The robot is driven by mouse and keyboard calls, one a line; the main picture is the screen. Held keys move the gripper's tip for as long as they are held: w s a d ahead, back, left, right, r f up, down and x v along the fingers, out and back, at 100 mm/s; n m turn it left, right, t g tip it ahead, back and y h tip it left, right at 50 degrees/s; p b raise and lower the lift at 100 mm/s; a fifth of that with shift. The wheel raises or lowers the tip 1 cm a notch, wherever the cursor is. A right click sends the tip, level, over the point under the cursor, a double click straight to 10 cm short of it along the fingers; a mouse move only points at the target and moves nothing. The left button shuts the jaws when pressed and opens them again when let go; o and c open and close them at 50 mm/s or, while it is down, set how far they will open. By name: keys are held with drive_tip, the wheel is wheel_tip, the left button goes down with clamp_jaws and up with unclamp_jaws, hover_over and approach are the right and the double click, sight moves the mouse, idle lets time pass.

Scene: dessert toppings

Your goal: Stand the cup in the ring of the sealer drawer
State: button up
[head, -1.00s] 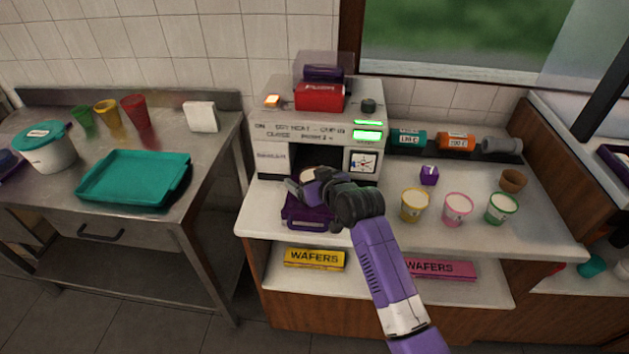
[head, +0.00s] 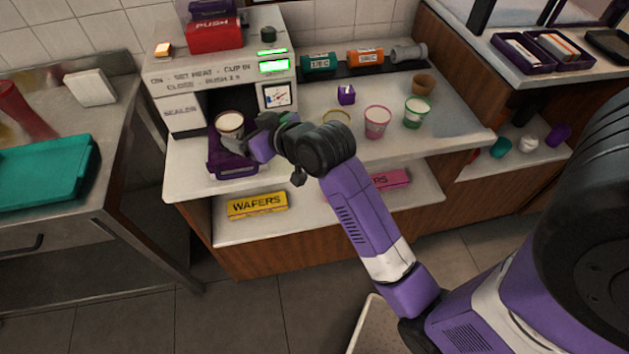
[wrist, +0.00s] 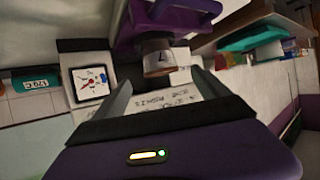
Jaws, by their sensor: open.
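The cup (head: 229,123), pale-rimmed with a label, stands in the purple sealer drawer (head: 233,169), which is pulled out at the sealer's front. It looks upright. The drawer's ring is not clearly visible, so I cannot tell how fully the cup sits in it. My gripper (head: 256,140) is open and empty, just right of the cup. In the wrist view, the cup (wrist: 158,58) is beyond the parted fingertips (wrist: 160,84), and the drawer (wrist: 165,24) is at the top.
The sealer (head: 215,62) rises behind the drawer, with a gauge and a red push block. Pink (head: 377,121) and green (head: 414,112) cups stand to the right; a yellow-rimmed cup (head: 337,116) is partly behind my arm. A small purple cube (head: 346,95) is on the counter.

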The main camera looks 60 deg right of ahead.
drive_tip(key=s+a+f+n+t+y, duration=0.1)
drive_tip(key=s+a+f, duration=0.6)
drive_tip(key=s+a, duration=0.55)
drive_tip(key=s+a+r+n+y, duration=0.1)
drive_tip(key=s+a+r, duration=0.2)
drive_tip(key=s, duration=0.6)
drive_tip(key=s+a+r+n+t+y, duration=0.1)
drive_tip(key=s+a+r+y, duration=0.1)
drive_tip(key=s+a, duration=0.3)
drive_tip(key=s+r, duration=0.1)
drive_tip(key=s, duration=0.3)
drive_tip(key=shift+s+a+r+n+t, duration=0.25)
drive_tip(key=shift+s+a+n+t, duration=0.05)
drive_tip(key=shift+s+a, duration=0.1)
